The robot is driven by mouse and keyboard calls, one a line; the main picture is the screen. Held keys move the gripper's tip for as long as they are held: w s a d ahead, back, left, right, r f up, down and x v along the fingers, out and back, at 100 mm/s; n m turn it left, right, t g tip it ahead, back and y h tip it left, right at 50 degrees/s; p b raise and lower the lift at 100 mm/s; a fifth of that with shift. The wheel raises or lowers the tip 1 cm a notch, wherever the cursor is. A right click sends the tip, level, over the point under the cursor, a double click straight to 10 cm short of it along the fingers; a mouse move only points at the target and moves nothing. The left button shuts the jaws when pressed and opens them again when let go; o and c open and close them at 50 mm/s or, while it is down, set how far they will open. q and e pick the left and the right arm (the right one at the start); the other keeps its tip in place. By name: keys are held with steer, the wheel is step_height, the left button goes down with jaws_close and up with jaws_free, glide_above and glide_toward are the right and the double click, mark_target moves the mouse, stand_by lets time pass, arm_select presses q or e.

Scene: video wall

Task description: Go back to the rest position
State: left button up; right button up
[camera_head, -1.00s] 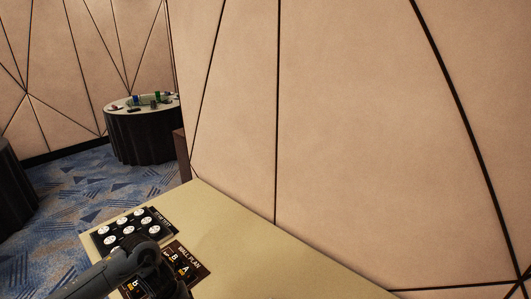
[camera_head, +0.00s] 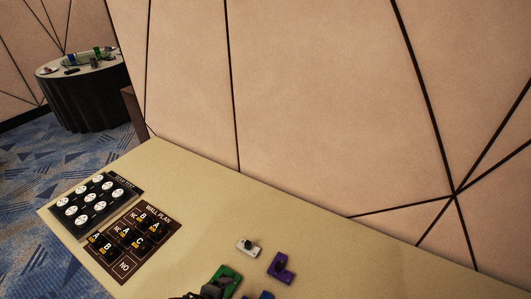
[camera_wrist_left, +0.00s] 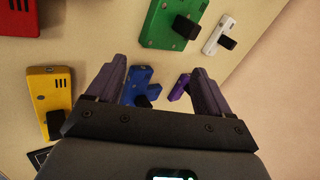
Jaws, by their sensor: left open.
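My left gripper (camera_wrist_left: 155,78) is open in the left wrist view, its two dark fingers apart with nothing held between them. Beyond the fingers, a blue block (camera_wrist_left: 138,77) and a purple block (camera_wrist_left: 179,88) lie on the pale table. A dark shape at the bottom edge of the head view, by the green block (camera_head: 229,273), is too cut off to identify. My right gripper is in neither view.
The table (camera_head: 330,255) runs along a beige panelled wall (camera_head: 310,90). A white block (camera_head: 243,249), a yellow block (camera_wrist_left: 44,88) and a red block (camera_wrist_left: 18,10) lie on it. The black button tray (camera_head: 92,221) and brown WALL PLAN board (camera_head: 122,263) lie left. A round table (camera_head: 90,105) stands behind.

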arm_select(q)
steer(key=s+a+n+y, duration=0.1)
steer(key=s+a+n, duration=0.2)
steer(key=s+a+r+n+y, duration=0.1)
steer(key=s+a+n, duration=0.2)
steer(key=s+a+n+y, duration=0.1)
steer(key=s+a+n, duration=0.2)
steer(key=shift+s+a+r+y, duration=0.15)
steer(key=shift+a+y, duration=0.15)
steer(key=shift+a, duration=0.05)
steer(key=s+a+r+n+g+y, duration=0.2)
steer(key=s+a+r+n+y, duration=0.1)
steer(key=s+a+n, duration=0.55)
steer(key=s+d+f+n+h, duration=0.1)
steer(key=s+d+n+h, duration=0.2)
steer(key=d, duration=0.6)
step_height(320, 180, up, 34)
steer(key=p, duration=3.4)
steer(key=shift+a+r+m+g+h, duration=0.2)
steer(key=shift+m+g+h, duration=0.1)
steer(key=shift+m+g, duration=0.15)
steer(key=shift+s, duration=0.1)
